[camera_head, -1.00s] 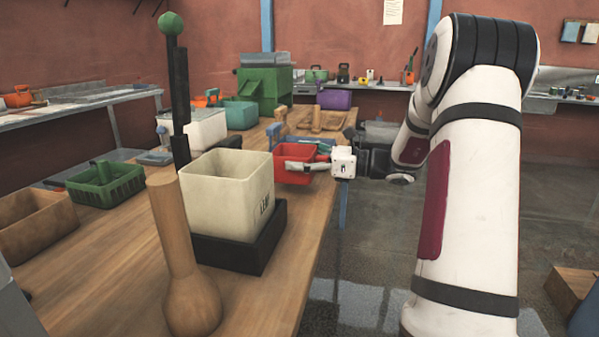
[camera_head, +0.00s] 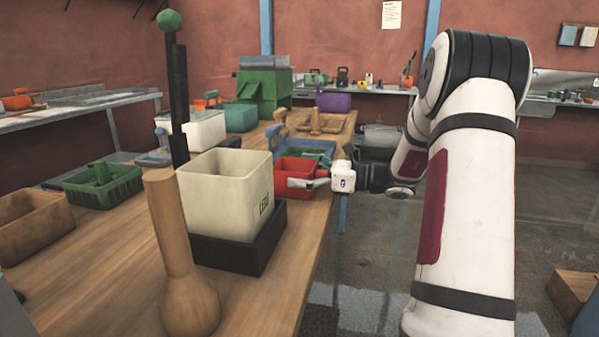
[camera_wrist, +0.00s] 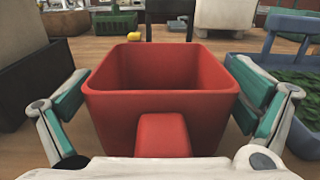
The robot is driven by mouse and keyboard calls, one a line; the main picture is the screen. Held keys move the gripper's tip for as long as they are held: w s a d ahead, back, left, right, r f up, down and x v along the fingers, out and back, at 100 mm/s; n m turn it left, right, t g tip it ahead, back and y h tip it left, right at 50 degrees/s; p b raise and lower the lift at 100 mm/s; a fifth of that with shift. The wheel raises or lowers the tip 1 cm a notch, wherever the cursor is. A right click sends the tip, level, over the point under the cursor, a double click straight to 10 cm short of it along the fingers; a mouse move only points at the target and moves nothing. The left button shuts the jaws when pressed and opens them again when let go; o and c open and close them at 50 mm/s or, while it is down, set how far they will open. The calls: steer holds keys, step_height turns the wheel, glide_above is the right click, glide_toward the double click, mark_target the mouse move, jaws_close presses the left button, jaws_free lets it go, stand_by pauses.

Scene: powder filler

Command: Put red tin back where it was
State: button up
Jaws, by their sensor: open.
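The red tin (camera_head: 293,180) is an open-topped box near the right edge of the wooden table, beyond the cream bin. In the wrist view the tin (camera_wrist: 160,70) is upright, looks empty, and has a red tab on its near side. My gripper (camera_head: 318,172) is at the tin from the right. Its teal-padded fingers (camera_wrist: 168,98) are open, one on each side of the tin, with small gaps to its walls. The tin's underside is hidden, but it appears to stand on the table.
A blue crate with green contents (camera_wrist: 297,84) stands close to the tin's right in the wrist view. A black base (camera_head: 262,243) with the cream bin (camera_head: 220,195) stands on the other side. A wooden pestle-like object (camera_head: 180,260) is nearest the camera.

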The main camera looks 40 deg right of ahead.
mark_target(329, 173)
steer(key=shift+r, duration=0.15)
steer(key=p+v, duration=0.2)
steer(key=v, duration=1)
steer(key=shift+d, duration=0.1)
